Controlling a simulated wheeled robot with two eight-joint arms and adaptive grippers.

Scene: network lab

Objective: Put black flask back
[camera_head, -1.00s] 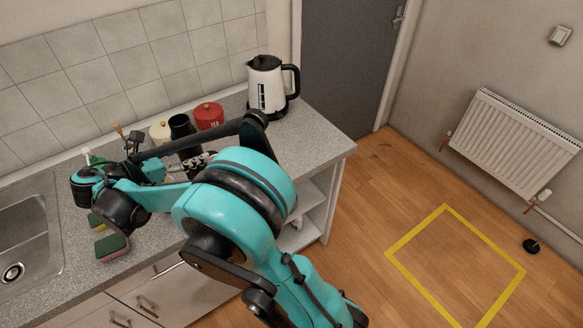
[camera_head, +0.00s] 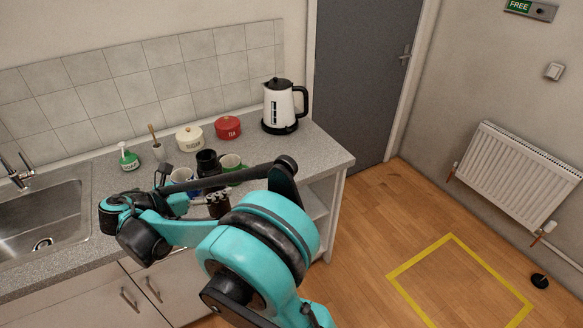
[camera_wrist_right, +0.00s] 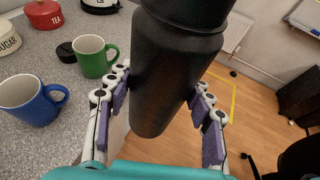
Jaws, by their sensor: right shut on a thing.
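The black flask (camera_wrist_right: 172,75) is held between the finger pads of my right gripper (camera_wrist_right: 162,108) in the right wrist view. It is slightly tilted in that view, and its top runs out of the frame. In the head view the flask (camera_head: 207,162) rises above my right gripper (camera_head: 217,196) at the counter's front edge, partly hidden by my arm. In the wrist view it hangs in front of the counter edge and the wooden floor, clear of the mugs. My left gripper is out of view.
A green mug (camera_wrist_right: 95,56), a blue mug (camera_wrist_right: 33,100) and a small black round object (camera_wrist_right: 66,52) stand on the counter (camera_head: 106,187). Behind are a red tea tin (camera_head: 228,128), a cream sugar tin (camera_head: 189,139) and a kettle (camera_head: 284,106). A sink (camera_head: 40,222) lies left.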

